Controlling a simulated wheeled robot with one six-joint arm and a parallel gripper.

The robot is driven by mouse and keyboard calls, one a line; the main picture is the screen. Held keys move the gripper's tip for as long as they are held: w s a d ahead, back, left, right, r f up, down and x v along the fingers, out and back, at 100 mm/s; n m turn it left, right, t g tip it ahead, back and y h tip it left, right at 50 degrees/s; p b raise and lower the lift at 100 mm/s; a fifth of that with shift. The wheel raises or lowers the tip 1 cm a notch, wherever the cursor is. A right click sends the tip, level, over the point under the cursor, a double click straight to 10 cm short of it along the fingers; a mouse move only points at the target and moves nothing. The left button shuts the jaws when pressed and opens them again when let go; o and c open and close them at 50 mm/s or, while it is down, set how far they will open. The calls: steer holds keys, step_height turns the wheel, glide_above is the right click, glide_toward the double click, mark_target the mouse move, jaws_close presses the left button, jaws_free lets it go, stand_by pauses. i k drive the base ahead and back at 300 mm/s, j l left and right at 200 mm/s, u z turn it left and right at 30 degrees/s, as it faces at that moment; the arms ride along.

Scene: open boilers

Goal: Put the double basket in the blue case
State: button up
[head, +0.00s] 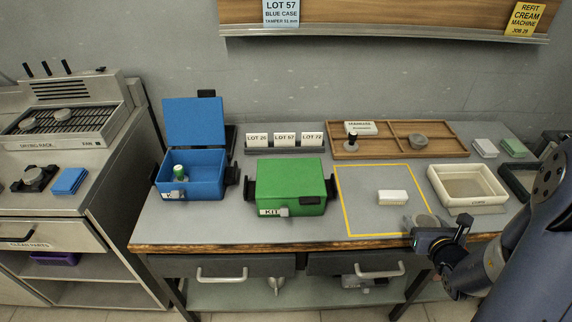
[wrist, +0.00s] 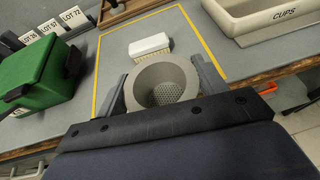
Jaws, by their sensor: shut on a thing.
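The double basket is a grey metal cup with a perforated bottom, (wrist: 160,88) in the wrist view. My gripper (wrist: 164,80) is shut on it, one finger on each side of its wall. In the head view my gripper (head: 436,228) holds the basket (head: 424,220) at the front right of the yellow-outlined area, close to the bench's front edge; I cannot tell how high it is. The blue case (head: 207,188) stands on the bench's left with its lid (head: 195,122) raised.
A closed green case (head: 290,185) stands between my gripper and the blue case. A cream CUPS tray (head: 467,199) is at right. A wooden divided tray (head: 455,133) and LOT cards (head: 285,140) line the back.

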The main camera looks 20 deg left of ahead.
mark_target(212, 175)
steer(key=k+j, duration=0.1)
steer(key=j, duration=0.3)
steer(key=k+j, duration=0.1)
steer(key=j, duration=0.3)
steer(key=k+j, duration=0.1)
steer(key=j, duration=0.7)
steer(key=k+j, duration=0.15)
steer(key=j, duration=0.25)
steer(key=i+j, duration=0.2)
steer(key=j, duration=0.2)
steer(key=i+j, duration=0.25)
steer(key=j, duration=0.1)
